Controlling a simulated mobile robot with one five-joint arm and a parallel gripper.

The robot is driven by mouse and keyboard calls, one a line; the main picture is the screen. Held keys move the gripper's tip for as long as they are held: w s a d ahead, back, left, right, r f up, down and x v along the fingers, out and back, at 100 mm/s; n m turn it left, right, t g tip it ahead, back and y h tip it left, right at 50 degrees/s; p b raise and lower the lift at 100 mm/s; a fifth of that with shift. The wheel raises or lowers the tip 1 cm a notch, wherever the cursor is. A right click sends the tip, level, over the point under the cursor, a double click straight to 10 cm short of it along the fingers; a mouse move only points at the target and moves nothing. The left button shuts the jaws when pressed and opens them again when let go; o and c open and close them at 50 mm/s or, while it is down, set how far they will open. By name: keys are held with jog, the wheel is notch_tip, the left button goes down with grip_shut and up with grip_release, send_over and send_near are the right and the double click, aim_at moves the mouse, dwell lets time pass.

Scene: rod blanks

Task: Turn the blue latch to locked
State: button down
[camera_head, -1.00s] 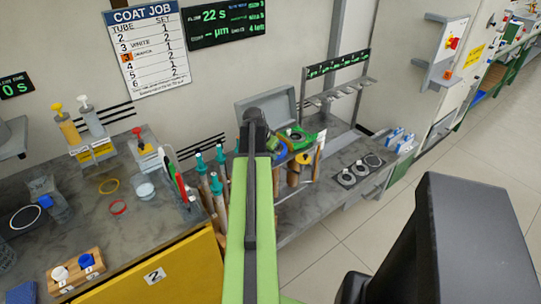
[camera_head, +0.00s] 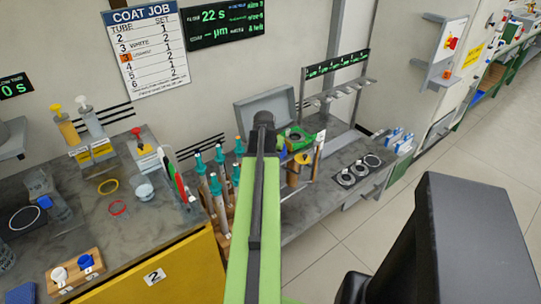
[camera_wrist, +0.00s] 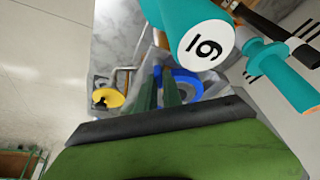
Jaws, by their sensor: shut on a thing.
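A blue rounded part, apparently the blue latch (camera_wrist: 187,82), shows in the wrist view at the tips of my gripper (camera_wrist: 161,88). The two dark green fingers are close together and shut on it. The fingers cover part of the blue part, and its locked or unlocked position cannot be read. In the head view my green arm reaches away toward the back bench and hides the gripper and what it holds.
Several teal-capped rods (camera_head: 215,184) stand just left of my arm. One teal cap (camera_wrist: 195,35) is very close in the wrist view. A yellow-topped spool (camera_head: 302,160) stands right of the arm. A wooden block (camera_head: 76,272) with white and blue knobs sits front left.

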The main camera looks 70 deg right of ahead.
jog(key=shift+s+n+t, duration=0.1)
jog(key=shift+n+t, duration=0.3)
jog(key=shift+n, duration=0.7)
jog(key=c, duration=1.5)
grip_release()
jog(key=p+v, duration=1.6)
jog(key=v, duration=0.1)
jog(key=shift+r, duration=0.25)
jog(key=shift+s+d+r, duration=0.1)
jog(key=shift+s, duration=0.05)
